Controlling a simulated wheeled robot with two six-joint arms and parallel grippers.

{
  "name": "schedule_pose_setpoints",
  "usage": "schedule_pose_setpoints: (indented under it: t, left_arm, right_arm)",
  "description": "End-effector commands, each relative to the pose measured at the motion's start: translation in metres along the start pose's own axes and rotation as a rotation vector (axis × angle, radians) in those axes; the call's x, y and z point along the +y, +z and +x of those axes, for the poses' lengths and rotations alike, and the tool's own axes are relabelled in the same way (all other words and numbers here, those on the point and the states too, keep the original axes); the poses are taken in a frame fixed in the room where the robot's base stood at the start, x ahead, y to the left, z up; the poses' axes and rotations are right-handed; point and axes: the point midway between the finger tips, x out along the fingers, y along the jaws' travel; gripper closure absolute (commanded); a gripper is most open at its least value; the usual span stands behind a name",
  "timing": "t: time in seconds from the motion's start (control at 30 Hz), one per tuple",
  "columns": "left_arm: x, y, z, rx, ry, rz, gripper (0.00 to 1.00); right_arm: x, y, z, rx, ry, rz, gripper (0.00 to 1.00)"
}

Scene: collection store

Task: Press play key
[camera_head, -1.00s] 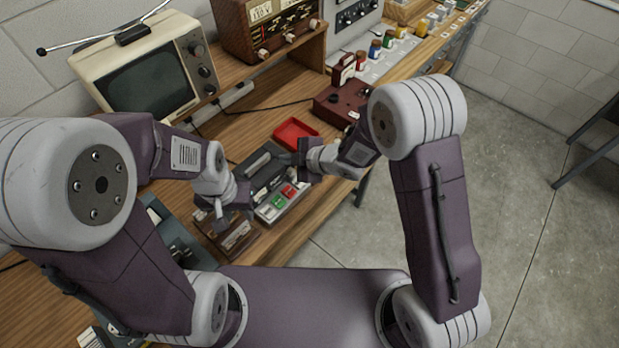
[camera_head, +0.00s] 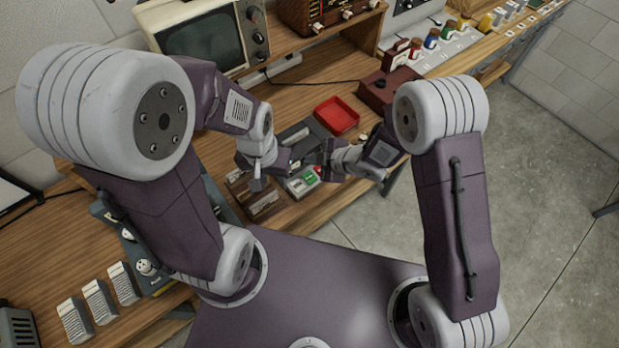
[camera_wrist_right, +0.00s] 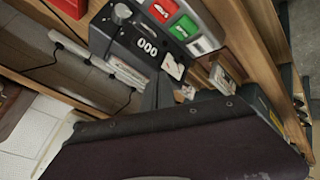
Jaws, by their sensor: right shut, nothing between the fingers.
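The recorder (camera_head: 297,186) lies on the bench between my two grippers, partly hidden by them. It has a green key (camera_head: 303,182) and a red key in a light panel. In the right wrist view the green key (camera_wrist_right: 184,28) sits between the red key (camera_wrist_right: 162,10) and a white key (camera_wrist_right: 203,46), near a 000 counter (camera_wrist_right: 147,48). My right gripper (camera_head: 325,158) is shut and empty, above the recorder. Its dark fingers (camera_wrist_right: 157,94) appear below the counter, apart from the green key. My left gripper (camera_head: 258,183) hangs at the recorder's left; its jaw opening is unclear.
A red tray (camera_head: 337,116) lies behind the recorder. A dark red device (camera_head: 388,88) is at right behind it. A wooden-cased item (camera_head: 262,204) stands left of the recorder. A television (camera_head: 200,42) sits on the shelf. Bare bench shows at left.

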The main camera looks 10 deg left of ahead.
Motion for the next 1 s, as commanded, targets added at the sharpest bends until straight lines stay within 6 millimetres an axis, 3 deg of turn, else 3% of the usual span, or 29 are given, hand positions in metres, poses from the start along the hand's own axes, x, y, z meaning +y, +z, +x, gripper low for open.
schedule_pose_setpoints:
  t: [0.03,0.43,1.0]
  left_arm:
    - [0.0,0.001,0.011,0.0,0.0,0.0,0.64]
    - [-0.001,0.006,0.059,0.0,0.0,0.0,0.64]
    - [-0.001,0.006,0.061,0.0,0.0,0.0,0.64]
  right_arm:
    - [-0.006,0.006,0.009,0.0,0.0,0.001,1.0]
    - [-0.035,0.035,0.048,0.0,0.0,0.0,1.0]
    - [-0.036,0.036,0.05,0.0,0.0,0.0,1.0]
